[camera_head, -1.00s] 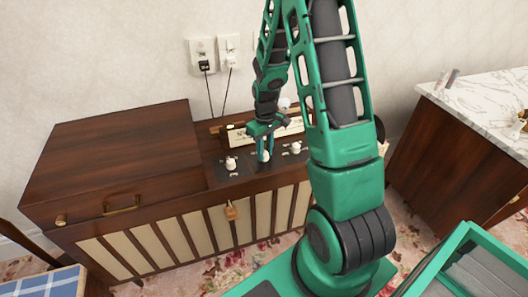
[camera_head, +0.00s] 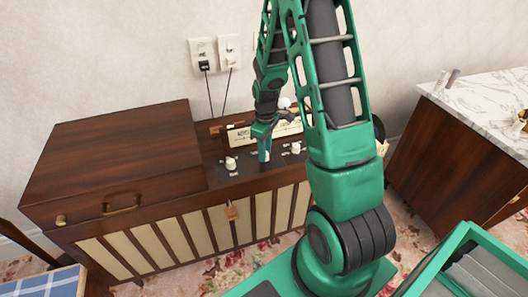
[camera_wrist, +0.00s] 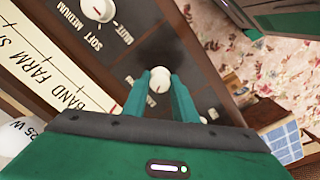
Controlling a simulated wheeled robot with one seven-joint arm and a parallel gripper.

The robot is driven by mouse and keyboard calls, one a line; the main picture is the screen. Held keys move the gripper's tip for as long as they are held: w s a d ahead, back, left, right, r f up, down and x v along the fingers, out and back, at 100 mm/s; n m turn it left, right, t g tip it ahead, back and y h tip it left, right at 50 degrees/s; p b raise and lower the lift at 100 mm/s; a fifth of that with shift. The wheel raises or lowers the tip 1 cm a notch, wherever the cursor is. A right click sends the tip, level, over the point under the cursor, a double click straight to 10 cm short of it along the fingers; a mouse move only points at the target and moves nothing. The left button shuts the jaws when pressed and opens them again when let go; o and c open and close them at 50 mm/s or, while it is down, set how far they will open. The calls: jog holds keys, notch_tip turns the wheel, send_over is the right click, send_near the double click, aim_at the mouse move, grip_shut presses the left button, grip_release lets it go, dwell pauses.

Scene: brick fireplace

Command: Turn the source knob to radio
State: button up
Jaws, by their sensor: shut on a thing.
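A brown wooden radio cabinet (camera_head: 150,180) has a dark panel with three white knobs. My gripper (camera_head: 264,155) points down at the middle knob. In the wrist view my gripper (camera_wrist: 160,82) is shut on this white middle knob (camera_wrist: 158,79), with one green finger on each side. I cannot read a label for the held knob, so I cannot tell from print whether it is the source knob. The left knob (camera_head: 231,163) and right knob (camera_head: 296,148) stand free. A neighbouring knob (camera_wrist: 98,8) has the words SOFT and MEDIUM beside it.
A pale printed dial strip (camera_wrist: 50,60) runs along the panel behind the knobs. The cabinet's closed lid (camera_head: 115,150) is at the left. A marble-topped cabinet (camera_head: 480,105) stands at the right.

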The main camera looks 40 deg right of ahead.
jog(key=o, duration=1)
jog(key=shift+o, duration=0.2)
jog(key=shift+r, duration=0.1)
notch_tip(320, 180, up, 11)
jog(key=shift+f, duration=0.2)
jog(key=shift+w, duration=0.1)
jog(key=s+a+r+m, duration=0.1)
jog(key=s+r+m, duration=0.3)
jog(key=s, duration=0.5)
jog(key=s+r+m, duration=0.4)
jog(key=s, duration=0.6)
jog(key=s+a+r+m, duration=0.1)
jog(key=s+r+m, duration=0.3)
jog(key=s, duration=0.5)
jog(key=shift+s+a+r, duration=0.2)
jog(key=shift+s+a, duration=0.1)
